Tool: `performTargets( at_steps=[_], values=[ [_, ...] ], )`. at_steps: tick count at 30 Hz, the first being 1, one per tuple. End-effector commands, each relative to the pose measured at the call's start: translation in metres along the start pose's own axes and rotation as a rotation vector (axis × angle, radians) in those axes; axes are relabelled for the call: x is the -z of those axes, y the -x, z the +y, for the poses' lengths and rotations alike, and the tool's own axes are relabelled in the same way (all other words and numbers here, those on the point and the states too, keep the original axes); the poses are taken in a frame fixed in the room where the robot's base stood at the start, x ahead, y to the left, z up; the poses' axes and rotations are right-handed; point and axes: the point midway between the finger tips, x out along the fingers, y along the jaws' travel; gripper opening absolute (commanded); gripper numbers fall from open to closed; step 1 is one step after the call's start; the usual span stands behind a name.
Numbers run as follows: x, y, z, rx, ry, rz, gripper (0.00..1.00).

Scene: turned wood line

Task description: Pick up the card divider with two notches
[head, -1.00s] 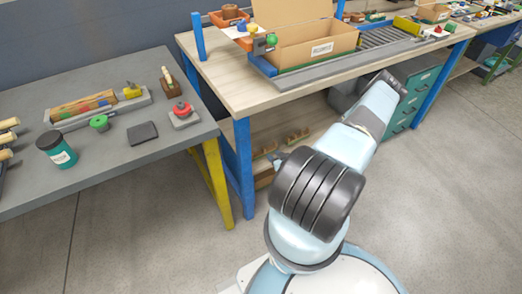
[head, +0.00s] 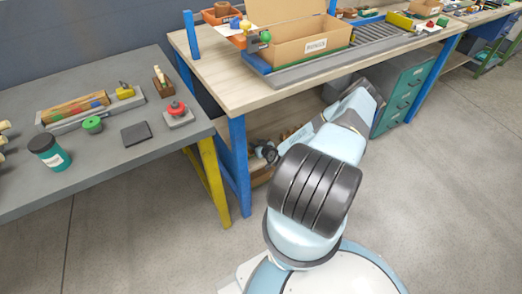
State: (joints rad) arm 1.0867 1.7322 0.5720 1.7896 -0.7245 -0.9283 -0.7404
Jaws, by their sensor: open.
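I cannot make out a card divider with two notches in the head view. A dark flat square piece (head: 136,133) lies on the grey table, but no notches show on it. A wooden piece with coloured patches (head: 75,106) sits in a grey tray (head: 124,105) behind it; its details are too small to tell. My gripper (head: 264,152) shows small and dark at the end of my arm, low beside the wooden bench's lower shelf. It is open, away from the grey table top; its fingers are hard to make out.
The grey table (head: 110,170) also holds a teal jar (head: 50,152), a green knob (head: 93,125) and a red knob on a block (head: 177,109). A wooden bench (head: 228,85) with blue legs carries a cardboard box (head: 305,45). Teal drawers (head: 405,90) stand under it. Floor at right is clear.

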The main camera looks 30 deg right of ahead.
Motion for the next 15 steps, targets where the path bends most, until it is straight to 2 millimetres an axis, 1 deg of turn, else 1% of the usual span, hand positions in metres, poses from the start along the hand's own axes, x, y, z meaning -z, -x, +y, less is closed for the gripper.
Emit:
performTargets(
  at_steps=[3,10,15],
  values=[
    [0.0004,-0.0067,0.0007,-0.001,0.0,0.001,0.4],
    [0.0005,-0.0075,0.0008,-0.001,0.0,0.001,0.4],
    [0.0004,-0.0073,0.0008,-0.001,0.0,0.0,0.24]
  ],
)
